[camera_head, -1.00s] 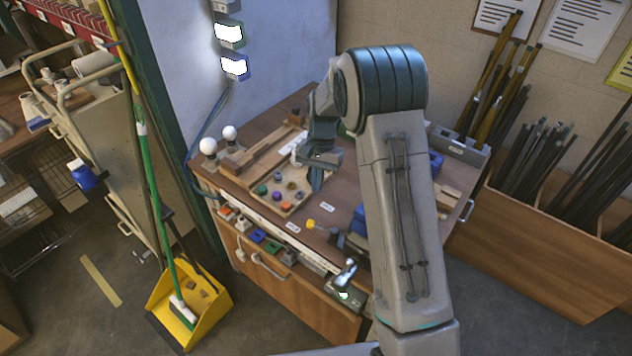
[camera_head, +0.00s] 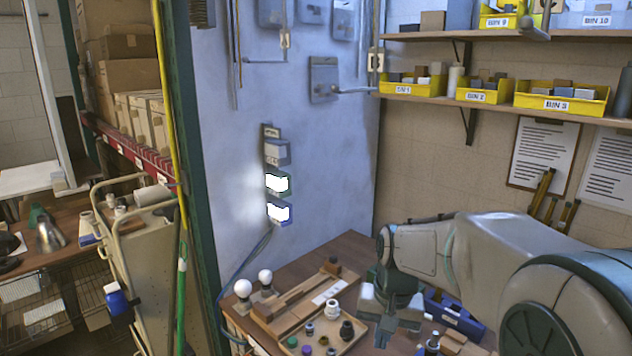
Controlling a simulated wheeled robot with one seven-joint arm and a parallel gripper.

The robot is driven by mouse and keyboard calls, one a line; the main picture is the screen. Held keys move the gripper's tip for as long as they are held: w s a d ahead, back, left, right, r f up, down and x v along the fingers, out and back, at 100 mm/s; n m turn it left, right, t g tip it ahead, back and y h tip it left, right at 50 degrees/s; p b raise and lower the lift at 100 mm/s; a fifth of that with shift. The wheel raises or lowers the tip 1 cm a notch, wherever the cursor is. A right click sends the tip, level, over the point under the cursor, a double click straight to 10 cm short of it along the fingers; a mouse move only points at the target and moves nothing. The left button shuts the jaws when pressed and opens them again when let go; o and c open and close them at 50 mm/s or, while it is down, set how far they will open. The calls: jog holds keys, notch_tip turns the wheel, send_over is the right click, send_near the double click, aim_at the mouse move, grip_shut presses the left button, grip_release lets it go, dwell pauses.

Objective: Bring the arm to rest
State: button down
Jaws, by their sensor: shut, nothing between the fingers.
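My arm reaches in from the right edge over the workbench (camera_head: 352,252). My gripper (camera_head: 384,340) hangs pointing down above the right part of the bench, its fingers together with nothing between them. It is just right of a wooden tray (camera_head: 352,344) holding several small coloured caps and knobs. Part of the bench behind the arm and gripper is hidden.
Two white bulbs (camera_head: 243,288) stand on wooden holders at the bench's left. A blue bin (camera_head: 452,316) is right of my gripper. Lit wall boxes (camera_head: 278,184) hang behind. Shelves with yellow bins (camera_head: 562,97) are at upper right. A trolley (camera_head: 145,265) stands left.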

jog(key=s+d+r+n+t, duration=0.1)
jog(key=s, duration=0.6)
jog(key=s+d+r+n+t, duration=0.1)
jog(key=s+r+t, duration=0.1)
jog(key=s, duration=0.6)
jog(key=shift+d+n+h, duration=0.3)
jog(key=shift+h, duration=0.1)
